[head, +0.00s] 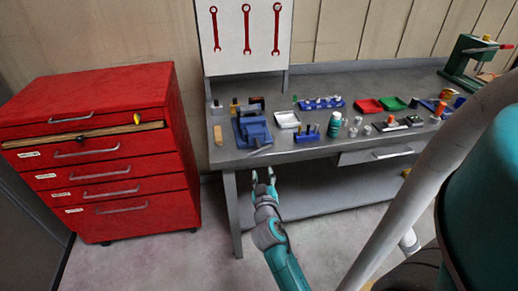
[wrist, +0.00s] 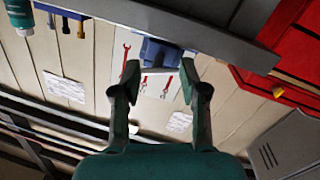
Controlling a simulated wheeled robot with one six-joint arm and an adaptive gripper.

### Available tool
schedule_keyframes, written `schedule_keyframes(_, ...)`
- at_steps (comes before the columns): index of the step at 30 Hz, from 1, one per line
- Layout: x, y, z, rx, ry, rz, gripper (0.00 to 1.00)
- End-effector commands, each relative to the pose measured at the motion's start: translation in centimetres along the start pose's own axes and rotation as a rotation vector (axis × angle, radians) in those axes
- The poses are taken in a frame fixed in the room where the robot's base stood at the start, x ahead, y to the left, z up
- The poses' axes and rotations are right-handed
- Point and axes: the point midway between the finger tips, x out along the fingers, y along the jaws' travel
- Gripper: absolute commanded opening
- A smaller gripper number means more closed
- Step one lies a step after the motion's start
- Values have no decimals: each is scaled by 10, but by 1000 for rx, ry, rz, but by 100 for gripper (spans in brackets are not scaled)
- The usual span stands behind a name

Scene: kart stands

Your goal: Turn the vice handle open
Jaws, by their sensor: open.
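The blue vice (head: 253,131) stands on the left front part of the grey workbench (head: 300,155). In the wrist view the vice (wrist: 160,52) shows just beyond and between my fingertips. A pale bar (wrist: 155,70), which looks like its handle, crosses between the fingertips; I cannot tell whether they touch it. My gripper (head: 263,176) is open and empty, in front of and below the bench's front edge in the head view. In the wrist view its two fingers (wrist: 160,76) are spread apart.
A red drawer cabinet (head: 105,150) stands left of the bench, its top drawer slightly out. A board with red wrenches (head: 246,30) is behind the vice. The floor before the bench's left end is clear.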

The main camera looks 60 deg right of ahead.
Motion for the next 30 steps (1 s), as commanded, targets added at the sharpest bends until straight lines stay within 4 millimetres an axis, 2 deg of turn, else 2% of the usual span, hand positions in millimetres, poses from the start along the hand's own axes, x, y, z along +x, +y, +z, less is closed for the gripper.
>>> schedule_keyframes(3, 3, -7, 3, -399, -7, 55, 43)
schedule_keyframes(9, 4, -14, -4, -1065, -30, 174, 43)
schedule_keyframes(15, 0, -22, -18, -1566, -68, 294, 43)
schedule_keyframes(19, -2, -24, -24, -1730, -89, 341, 43)
schedule_keyframes(23, 0, -24, -27, -1781, -97, 357, 43)
schedule_keyframes(26, 9, -21, -30, -1782, -99, 360, 43)
schedule_keyframes(30, 30, -15, -34, -1779, -99, 360, 43)
